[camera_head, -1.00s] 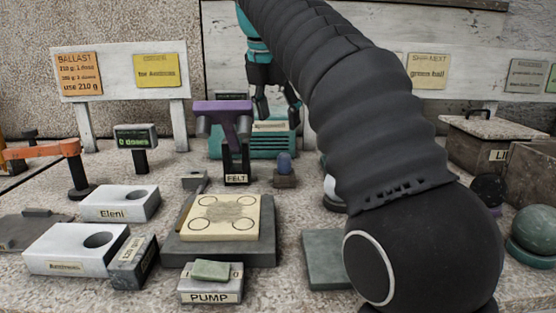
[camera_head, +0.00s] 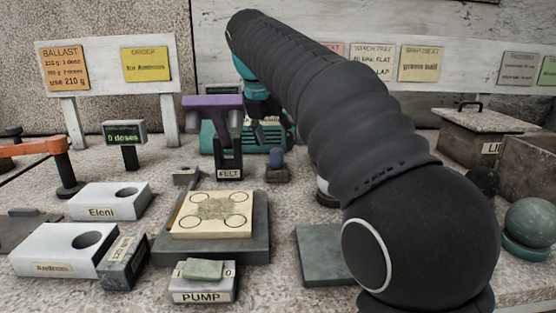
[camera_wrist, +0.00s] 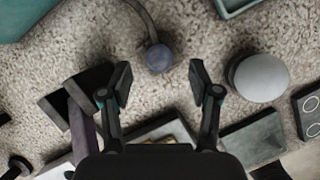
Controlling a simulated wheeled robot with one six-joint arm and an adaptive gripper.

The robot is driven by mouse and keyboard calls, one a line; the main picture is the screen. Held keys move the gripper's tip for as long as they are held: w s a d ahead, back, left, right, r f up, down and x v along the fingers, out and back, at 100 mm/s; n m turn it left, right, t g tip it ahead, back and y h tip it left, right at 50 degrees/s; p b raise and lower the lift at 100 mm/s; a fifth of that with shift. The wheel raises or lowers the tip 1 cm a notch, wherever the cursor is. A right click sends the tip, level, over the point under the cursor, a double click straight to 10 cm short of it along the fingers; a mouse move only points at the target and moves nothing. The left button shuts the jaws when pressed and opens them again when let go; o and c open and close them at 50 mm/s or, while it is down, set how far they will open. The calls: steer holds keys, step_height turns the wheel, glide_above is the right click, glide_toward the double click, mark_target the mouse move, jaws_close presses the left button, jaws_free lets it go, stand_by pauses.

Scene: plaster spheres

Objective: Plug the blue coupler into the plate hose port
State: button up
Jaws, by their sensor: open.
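The blue coupler (camera_head: 276,158) stands upright in a small brown holder behind the cream plate. In the wrist view a round blue-grey top (camera_wrist: 158,57), with a dark hose running up from it, appears to be this coupler. My gripper (camera_wrist: 160,82) is open and empty, and the coupler shows just beyond the gap between its fingertips. In the head view my gripper is low behind the coupler, partly hidden by my arm. The cream plate (camera_head: 213,214) lies on a dark grey base (camera_head: 258,248). A small grey block (camera_head: 186,175) at its back left may be the hose port.
A purple tool (camera_head: 213,103) stands in the FELT holder (camera_head: 229,168), close left of the coupler. A teal box (camera_head: 207,143) is behind. A pale dome (camera_wrist: 262,77) sits right of my gripper. The PUMP block (camera_head: 203,297) is in front.

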mark_target(276, 150)
steer(key=shift+x, duration=2.55)
steer(key=shift+a, duration=0.15)
steer(key=shift+s, duration=0.1)
jaws_close()
